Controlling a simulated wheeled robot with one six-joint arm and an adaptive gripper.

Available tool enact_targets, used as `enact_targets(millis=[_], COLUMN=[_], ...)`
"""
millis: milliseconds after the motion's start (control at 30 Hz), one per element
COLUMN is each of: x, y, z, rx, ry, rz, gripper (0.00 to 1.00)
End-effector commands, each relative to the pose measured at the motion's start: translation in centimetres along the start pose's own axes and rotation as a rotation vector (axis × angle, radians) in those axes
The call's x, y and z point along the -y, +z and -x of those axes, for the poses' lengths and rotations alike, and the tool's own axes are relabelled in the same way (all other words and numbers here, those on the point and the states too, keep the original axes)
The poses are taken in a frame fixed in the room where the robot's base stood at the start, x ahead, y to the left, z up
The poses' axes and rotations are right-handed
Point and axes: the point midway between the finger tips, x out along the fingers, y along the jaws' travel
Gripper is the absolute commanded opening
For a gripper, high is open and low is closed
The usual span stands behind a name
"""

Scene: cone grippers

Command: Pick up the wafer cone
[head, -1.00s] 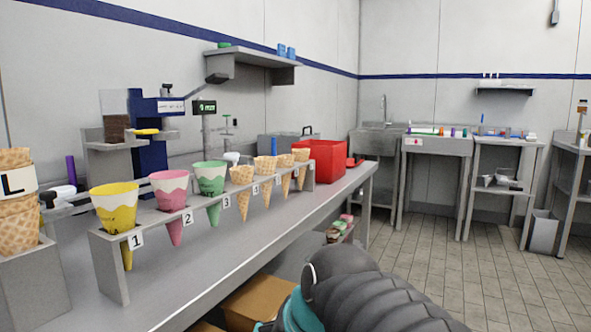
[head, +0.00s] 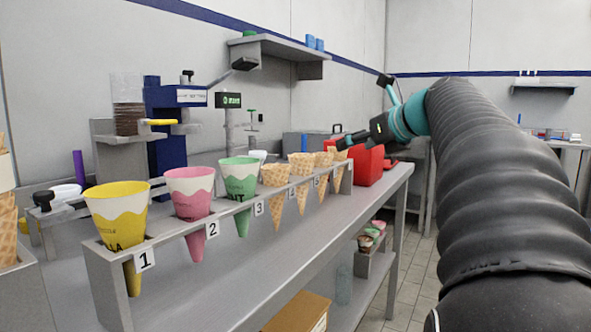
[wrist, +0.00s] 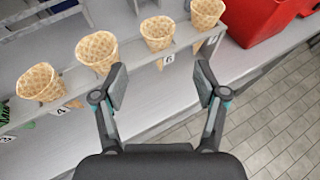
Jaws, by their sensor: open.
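Several plain tan wafer cones stand point-down in a grey numbered rack (head: 180,243). In the head view the nearest is one wafer cone (head: 275,190), with others in a row behind it. The wrist view shows wafer cones at left (wrist: 40,84), further right (wrist: 97,50), near label 6 (wrist: 158,34) and at the top (wrist: 207,10). My gripper (wrist: 161,82) is open and empty, above the rack's front side. In the wrist view the cone by label 6 lies beyond the gap between the fingers. In the head view my gripper (head: 356,139) is at the rack's far end, partly overlapping the red bin.
Yellow (head: 117,210), pink (head: 190,190) and green (head: 239,178) cones fill the rack's near end. A red bin (wrist: 262,18) stands beyond its far end. More stacked cones (head: 8,225) show at the left edge. The counter front is bare.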

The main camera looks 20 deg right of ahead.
Motion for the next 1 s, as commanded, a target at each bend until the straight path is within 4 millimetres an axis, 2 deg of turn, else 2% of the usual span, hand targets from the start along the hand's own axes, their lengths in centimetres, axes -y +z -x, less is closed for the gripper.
enact_targets(millis=[400,767,1000], x=[0.0,-0.2,-0.5], y=[0.0,0.2,0.6], z=[-6.9,-9.1,-12.4], rx=[-0.002,-0.001,-0.003], ry=[0.002,0.002,0.003], rz=[-0.001,0.000,0.000], gripper=[0.72,0.72,0.72])
